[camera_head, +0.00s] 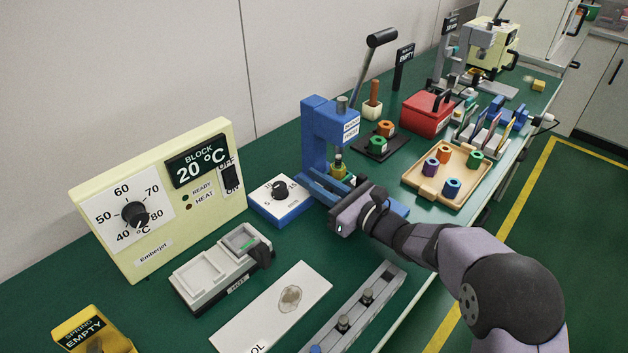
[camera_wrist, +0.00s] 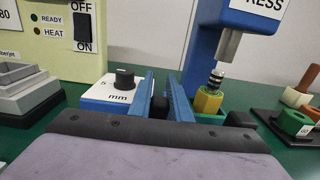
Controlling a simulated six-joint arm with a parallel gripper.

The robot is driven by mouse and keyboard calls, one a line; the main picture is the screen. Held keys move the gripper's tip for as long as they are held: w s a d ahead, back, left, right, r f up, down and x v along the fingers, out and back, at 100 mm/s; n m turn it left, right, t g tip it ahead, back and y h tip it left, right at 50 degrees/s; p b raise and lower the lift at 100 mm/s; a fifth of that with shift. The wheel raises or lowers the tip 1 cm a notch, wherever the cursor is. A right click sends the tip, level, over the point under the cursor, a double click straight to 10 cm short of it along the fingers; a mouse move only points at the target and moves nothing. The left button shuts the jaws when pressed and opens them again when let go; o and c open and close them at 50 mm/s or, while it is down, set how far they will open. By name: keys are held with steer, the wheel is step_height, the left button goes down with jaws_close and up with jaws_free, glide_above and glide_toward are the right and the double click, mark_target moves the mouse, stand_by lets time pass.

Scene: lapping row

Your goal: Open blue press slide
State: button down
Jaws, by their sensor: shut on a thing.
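The blue press (camera_head: 322,130) stands upright mid-bench, its grey ram (camera_wrist: 230,42) above a yellow hexagonal piece (camera_wrist: 208,101) with a dark stack on top. That piece sits in a green holder (camera_wrist: 216,117) at the press base, with the ram over it. My gripper (camera_head: 322,186) is low at the front of the press. In the wrist view two blue bars, apparently my fingers (camera_wrist: 161,92), close on a small black handle (camera_wrist: 160,107), taken as the slide's handle. The slide is mostly hidden by my wrist, so how far out it sits is unclear.
A blue-and-white dial box (camera_head: 280,200) stands close left of the press. The cream heater block (camera_head: 165,195) is farther left. A dark tray with hex parts (camera_head: 382,141) and a wooden tray (camera_head: 425,188) lie to the right. A grey rail (camera_head: 360,308) and a white plate (camera_head: 255,318) lie in front.

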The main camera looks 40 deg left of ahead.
steer(key=d+b, duration=0.1)
steer(key=d, duration=0.9)
steer(key=shift+d+b, duration=0.25)
steer(key=shift+b, duration=0.1)
steer(key=c, duration=1.6)
jaws_free()
steer(key=shift+c, duration=0.2)
steer(key=shift+d, duration=3.65)
steer(key=shift+r, duration=0.1)
